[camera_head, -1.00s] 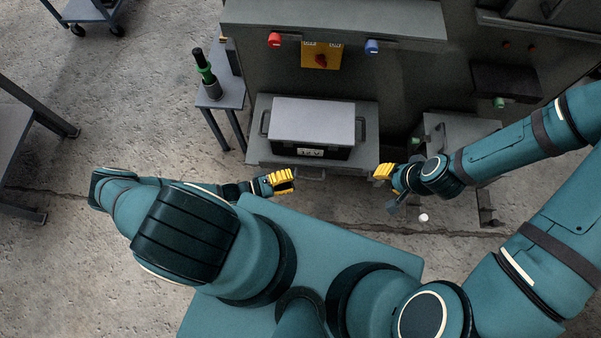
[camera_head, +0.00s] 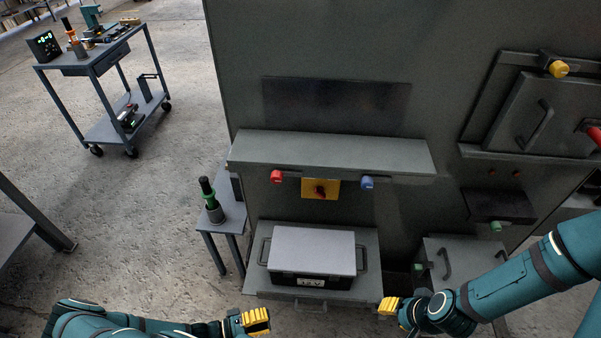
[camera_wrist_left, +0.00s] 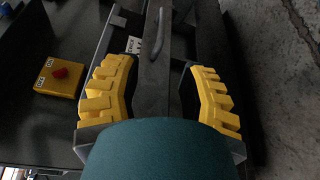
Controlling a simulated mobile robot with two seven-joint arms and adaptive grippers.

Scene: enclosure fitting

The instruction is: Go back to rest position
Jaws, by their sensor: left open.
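My left gripper (camera_head: 256,320) shows at the bottom of the head view, left of the grey-lidded box. In the left wrist view its two yellow fingers (camera_wrist_left: 160,95) stand wide apart with nothing between them. My right gripper (camera_head: 388,307) is at the lower right, just right of the box's shelf; its yellow finger pads show, but its opening cannot be made out. The box (camera_head: 313,250), with a pale grey lid and dark body, sits on a pulled-out shelf (camera_head: 368,290) of the enclosure. Both grippers are apart from the box.
The grey enclosure (camera_head: 310,50) fills the middle. It carries a red knob (camera_head: 277,176), a yellow switch plate (camera_head: 321,189) and a blue knob (camera_head: 367,182). A side table (camera_head: 229,215) holds a green-black tool (camera_head: 209,197). A cart (camera_head: 92,75) stands upper left. Floor between is clear.

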